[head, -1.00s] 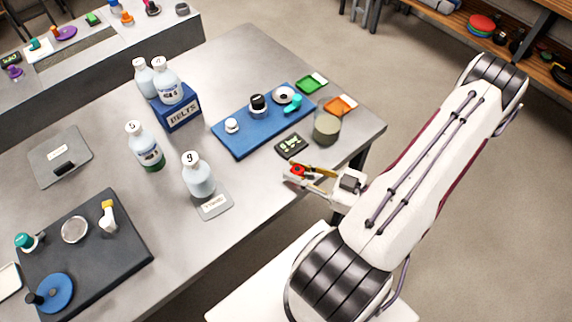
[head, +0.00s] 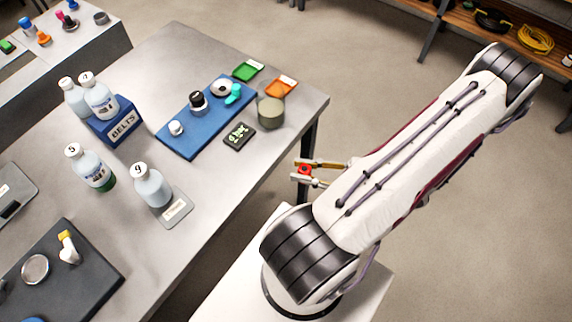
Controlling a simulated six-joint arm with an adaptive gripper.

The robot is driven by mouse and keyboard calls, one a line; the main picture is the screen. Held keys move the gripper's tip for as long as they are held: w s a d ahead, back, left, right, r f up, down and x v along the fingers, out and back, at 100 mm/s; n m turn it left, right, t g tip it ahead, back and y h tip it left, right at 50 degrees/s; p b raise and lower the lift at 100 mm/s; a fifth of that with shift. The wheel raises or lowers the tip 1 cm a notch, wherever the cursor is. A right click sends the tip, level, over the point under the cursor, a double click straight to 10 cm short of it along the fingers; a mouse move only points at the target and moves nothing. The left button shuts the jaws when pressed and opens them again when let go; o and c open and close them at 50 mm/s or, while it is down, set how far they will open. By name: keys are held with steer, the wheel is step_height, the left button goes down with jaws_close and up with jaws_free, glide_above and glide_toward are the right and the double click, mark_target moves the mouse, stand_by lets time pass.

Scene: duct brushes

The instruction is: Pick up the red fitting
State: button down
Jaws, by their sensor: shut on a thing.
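The red fitting (head: 305,170) is small and sits between the fingers of my gripper (head: 302,172). My gripper is shut on it, with one finger on each side. In the head view they appear just past the right edge of the grey table (head: 235,55). The fingers hide part of the fitting, and I cannot tell its height exactly.
Close to that edge are a jar (head: 271,112), a dark label card (head: 239,135) and a blue mat (head: 178,146) with small parts. Numbered bottles (head: 152,187) stand further left by a blue BELTS box (head: 118,124). Green (head: 247,71) and orange (head: 281,87) trays lie at the far corner.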

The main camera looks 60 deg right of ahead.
steer(key=v, duration=0.8)
steer(key=shift+f, duration=0.15)
